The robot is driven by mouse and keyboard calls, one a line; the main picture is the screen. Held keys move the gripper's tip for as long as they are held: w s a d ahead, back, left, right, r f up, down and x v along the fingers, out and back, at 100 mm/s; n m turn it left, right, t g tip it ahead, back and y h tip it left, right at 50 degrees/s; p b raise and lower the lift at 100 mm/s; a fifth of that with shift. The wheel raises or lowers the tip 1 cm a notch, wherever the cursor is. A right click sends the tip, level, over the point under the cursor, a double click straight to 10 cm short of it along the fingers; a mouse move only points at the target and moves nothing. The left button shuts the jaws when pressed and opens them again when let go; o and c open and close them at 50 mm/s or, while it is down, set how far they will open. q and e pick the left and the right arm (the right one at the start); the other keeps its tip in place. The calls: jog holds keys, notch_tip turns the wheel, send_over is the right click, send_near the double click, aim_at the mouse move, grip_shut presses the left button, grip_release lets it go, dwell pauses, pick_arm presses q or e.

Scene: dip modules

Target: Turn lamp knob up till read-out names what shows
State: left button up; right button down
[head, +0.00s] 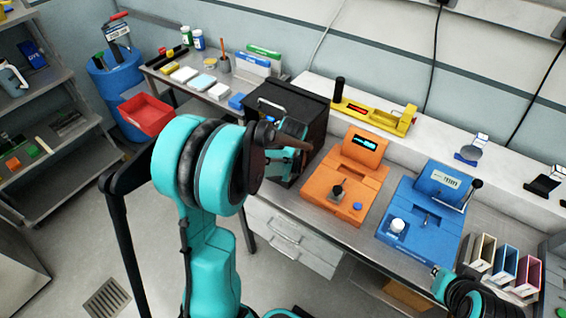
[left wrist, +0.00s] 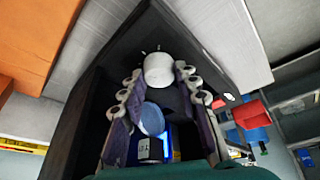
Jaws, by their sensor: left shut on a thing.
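A black box (head: 290,103) stands on the bench, its front largely hidden by my left arm in the head view. In the left wrist view, a white round knob (left wrist: 158,70) sits on a dark face. My left gripper (left wrist: 158,78) has its fingers on either side of this knob and is shut on it. A pale blue disc (left wrist: 151,119) and a small lit blue screen (left wrist: 170,143) show between the fingers, nearer the palm. Lettering beside the screen is too small to read.
An orange device (head: 345,187) and a blue device (head: 425,210) stand right of the box. A yellow tool (head: 375,115) lies behind them. Coloured upright holders (head: 505,265) stand at the far right. A red bin (head: 146,115) and side table are at left.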

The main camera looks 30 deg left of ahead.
pick_arm(q)
jog(key=shift+m+t+h, duration=0.3)
jog(key=shift+m+h, duration=0.2)
jog(key=shift+m, duration=0.9)
jog(key=o, duration=1.2)
jog(key=shift+a, duration=0.1)
jog(key=shift+c, duration=0.2)
jog(key=v, duration=1.2)
